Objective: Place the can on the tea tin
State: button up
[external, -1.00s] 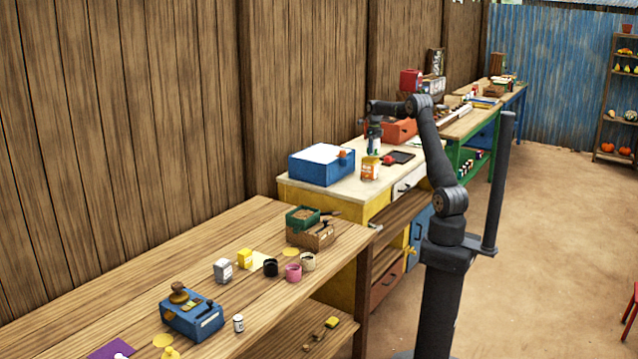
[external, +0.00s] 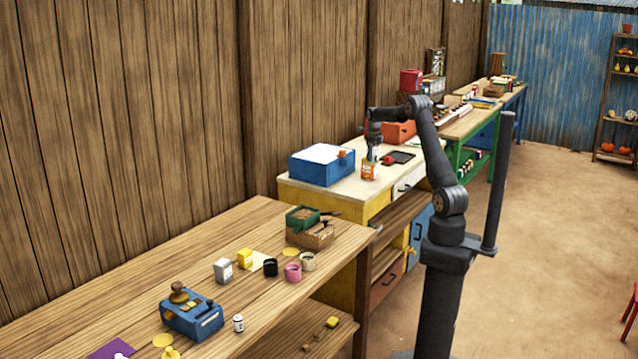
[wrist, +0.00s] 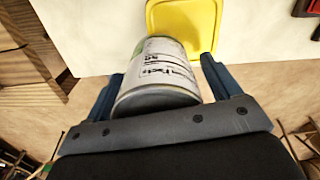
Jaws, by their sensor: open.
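In the wrist view the can (wrist: 157,75), with a white printed label, some green and a grey near end, sits between the spread fingers of my gripper (wrist: 163,85). There is a gap beside the can on the right. A yellow square surface with a raised rim (wrist: 204,32), which looks like the top of the tea tin, lies beyond the can and is partly hidden by it. Whether the can touches it cannot be told.
A blue box (external: 322,167) stands left of my gripper on the cream bench. A red round object (external: 388,160) and a dark flat tray (external: 402,157) lie to the right, and an orange-red box (external: 398,132) stands behind. The bench's front edge is close.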

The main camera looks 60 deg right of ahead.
notch_tip(320, 180, up, 12)
jog(key=shift+r, duration=0.15)
dwell(0.3)
notch_tip(320, 180, down, 12)
jog(key=shift+r, duration=1.7)
